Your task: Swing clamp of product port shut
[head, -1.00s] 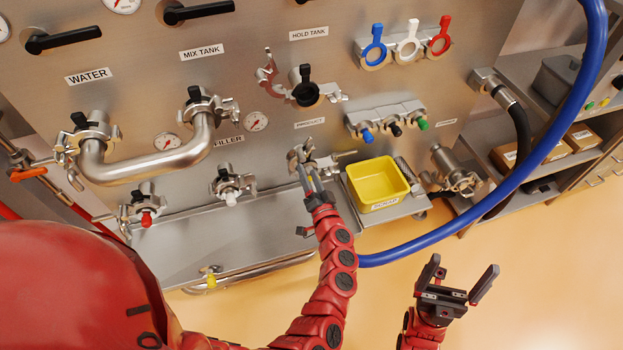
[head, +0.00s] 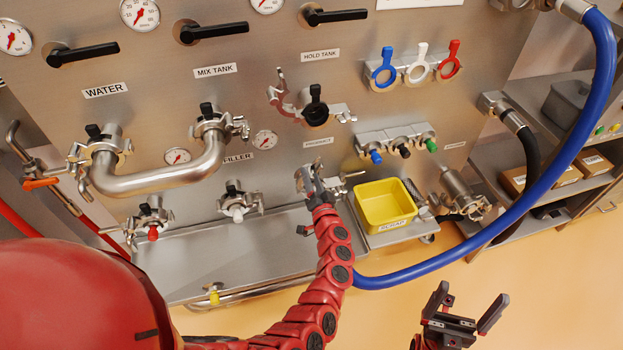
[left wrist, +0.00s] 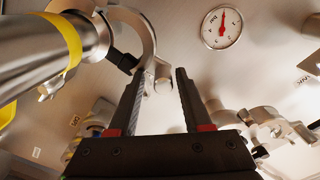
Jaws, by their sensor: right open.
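The product port (head: 308,178) is on the steel panel below its PRODUCT label (head: 318,142), partly hidden by my left gripper. In the left wrist view a curved clamp half (left wrist: 145,28) stands swung out beside the thick steel fitting with a yellow band (left wrist: 72,42). The clamp half's end lug lies just beyond and between my left fingertips. My left gripper (head: 320,188) is at the port; in the left wrist view its fingers (left wrist: 158,82) are apart, with nothing clearly gripped. My right gripper (head: 466,303) is open and empty, low at the right, away from the panel.
A yellow bin (head: 385,204) stands right of the port. The HOLD TANK port (head: 315,112) with an open clamp is above. A steel bend pipe (head: 160,178) lies left. A blue hose (head: 535,200) arcs across the right. Floor around my right gripper is clear.

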